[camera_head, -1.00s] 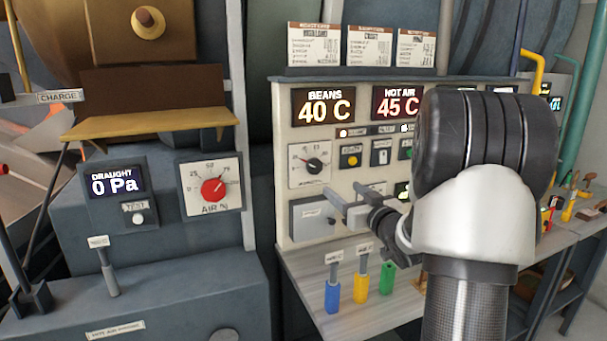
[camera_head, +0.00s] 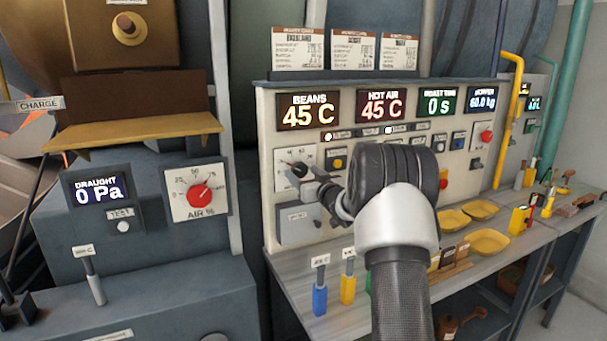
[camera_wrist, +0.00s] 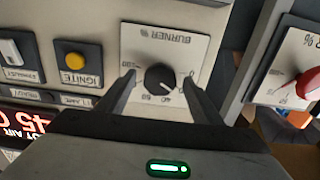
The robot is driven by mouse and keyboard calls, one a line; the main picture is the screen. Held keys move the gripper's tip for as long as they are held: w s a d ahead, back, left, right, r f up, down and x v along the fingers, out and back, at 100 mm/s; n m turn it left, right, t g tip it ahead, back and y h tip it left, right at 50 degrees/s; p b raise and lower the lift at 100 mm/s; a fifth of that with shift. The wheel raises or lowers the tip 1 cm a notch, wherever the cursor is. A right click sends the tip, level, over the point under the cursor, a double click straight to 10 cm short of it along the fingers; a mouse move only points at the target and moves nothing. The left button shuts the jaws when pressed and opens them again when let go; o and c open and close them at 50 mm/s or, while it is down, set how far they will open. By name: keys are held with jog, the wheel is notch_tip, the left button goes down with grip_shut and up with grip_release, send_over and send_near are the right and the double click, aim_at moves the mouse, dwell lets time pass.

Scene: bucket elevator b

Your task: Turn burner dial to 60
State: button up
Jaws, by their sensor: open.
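The burner dial (camera_wrist: 159,77) is a round black knob on a white square plate marked BURNER %, which appears upside down in the wrist view. A small pale pointer mark shows at the knob's lower right, near the 40; its exact reading is unclear. In the head view the burner dial (camera_head: 298,169) is on the left of the control panel, its right side close to my gripper (camera_head: 322,184). In the wrist view my gripper (camera_wrist: 161,80) is open, with one finger on each side of the knob. I cannot tell whether the fingers touch it.
The ignite button (camera_wrist: 75,60) is beside the burner plate. The red air dial (camera_head: 199,193) is on a separate panel to the left. Blue and yellow handles (camera_head: 319,300) stand on the shelf below. Yellow trays (camera_head: 488,242) lie to the right.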

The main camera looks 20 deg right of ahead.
jog(key=shift+w, duration=0.1)
jog(key=c, duration=1.1)
jog(key=shift+o, duration=0.2)
jog(key=shift+m, duration=0.4)
jog(key=m+p, duration=0.1)
jog(key=m, duration=0.1)
jog(key=shift+m+p, duration=0.3)
jog(key=shift+m, duration=0.1)
jog(key=m+p, duration=0.1)
jog(key=m, duration=0.3)
jog(key=shift+r+m+p, duration=0.1)
jog(key=shift+m+p, duration=0.2)
jog(key=shift+p, duration=0.05)
jog(key=m+p, duration=0.1)
jog(key=m, duration=0.3)
jog(key=shift+a+m+p, duration=0.15)
jog(key=shift+m+p, duration=0.45)
jog(key=shift+m, duration=1.1)
